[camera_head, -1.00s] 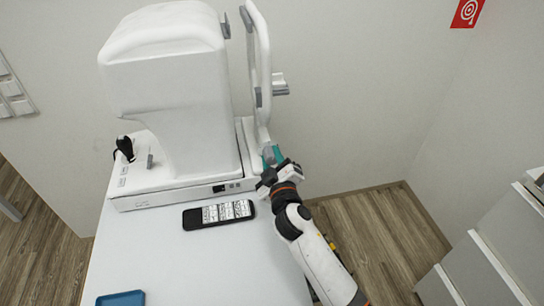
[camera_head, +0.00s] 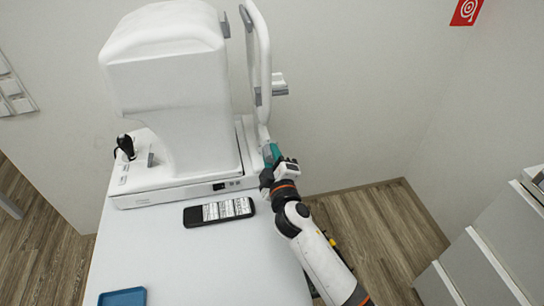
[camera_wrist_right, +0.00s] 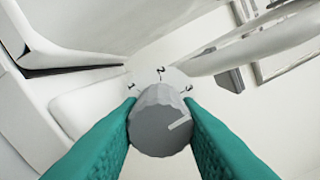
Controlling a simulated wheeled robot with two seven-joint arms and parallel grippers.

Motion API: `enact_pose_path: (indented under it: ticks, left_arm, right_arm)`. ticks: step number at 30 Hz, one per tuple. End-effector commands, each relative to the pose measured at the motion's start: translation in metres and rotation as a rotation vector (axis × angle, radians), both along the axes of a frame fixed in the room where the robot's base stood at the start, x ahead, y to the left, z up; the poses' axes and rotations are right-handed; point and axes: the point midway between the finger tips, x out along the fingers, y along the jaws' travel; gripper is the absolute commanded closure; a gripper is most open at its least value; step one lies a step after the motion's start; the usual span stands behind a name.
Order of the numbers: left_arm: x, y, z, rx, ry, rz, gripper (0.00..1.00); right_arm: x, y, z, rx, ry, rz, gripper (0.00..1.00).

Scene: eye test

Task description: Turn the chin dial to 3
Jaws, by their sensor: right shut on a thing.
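The chin dial (camera_wrist_right: 152,125) is a grey ribbed knob with a pale pointer line on its face, in the right wrist view. The line lies on the right part of the face and points right and slightly up. Small dark marks (camera_wrist_right: 161,72) sit on the white housing beyond the knob; the middle one looks like a 2, the outer ones are hard to read. My right gripper (camera_head: 271,154) has its teal fingers shut on the dial, one on each side. In the head view the dial is hidden by the fingers. My left gripper is not in view.
The white eye-test machine (camera_head: 175,80) stands on a pale table (camera_head: 220,265), its chin-rest frame (camera_head: 264,60) at the right. A black phone-like device (camera_head: 219,211) and a blue tray (camera_head: 122,297) lie in front. Drawers (camera_head: 490,250) stand at far right.

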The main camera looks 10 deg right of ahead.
Motion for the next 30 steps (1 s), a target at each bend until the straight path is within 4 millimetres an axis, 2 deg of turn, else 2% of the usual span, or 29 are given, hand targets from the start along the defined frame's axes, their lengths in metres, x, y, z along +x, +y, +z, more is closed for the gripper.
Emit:
enact_pose_path:
  ticks: [2,3,6,17,20,30]
  left_arm:
    - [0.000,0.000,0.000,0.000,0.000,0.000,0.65]
    - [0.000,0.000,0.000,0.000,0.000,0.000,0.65]
    - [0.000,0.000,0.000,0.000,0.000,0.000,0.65]
    - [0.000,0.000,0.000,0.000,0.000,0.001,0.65]
    - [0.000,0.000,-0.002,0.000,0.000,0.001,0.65]
    - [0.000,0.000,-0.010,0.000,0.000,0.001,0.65]
  right_arm:
    - [0.000,0.000,0.000,0.001,0.001,0.000,0.92]
    - [0.000,0.000,0.000,0.001,0.001,0.000,0.65]
    - [0.000,0.000,0.000,0.001,0.001,0.000,0.48]
    - [-0.004,0.000,-0.001,0.002,0.001,0.000,0.48]
    - [-0.017,0.000,-0.002,0.002,0.002,0.001,0.48]
    - [-0.088,0.001,-0.003,0.003,0.003,0.001,0.48]
